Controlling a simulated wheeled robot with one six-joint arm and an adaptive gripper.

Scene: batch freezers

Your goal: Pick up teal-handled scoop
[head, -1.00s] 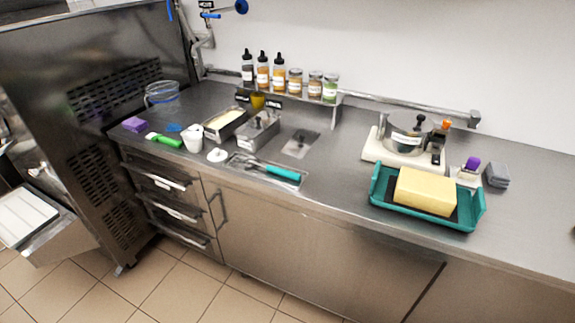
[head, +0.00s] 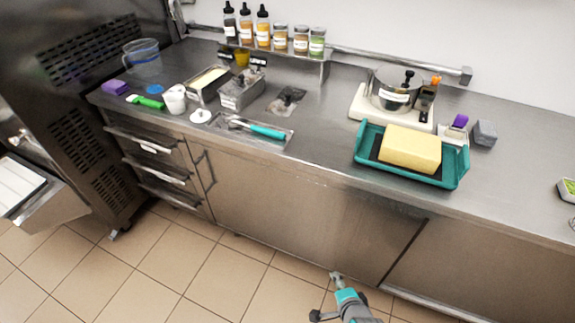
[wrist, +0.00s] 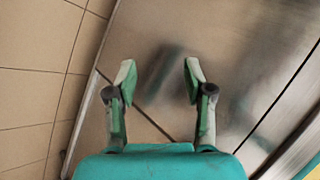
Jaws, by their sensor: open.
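In the head view my arm shows low at the bottom, below the counter and to the right of the scoop. The scoop is not in the wrist view.
A teal tray with a yellow block (head: 410,149) sits right of the scoop. Bottles and jars line a back shelf. Counter between scoop and teal tray is clear.

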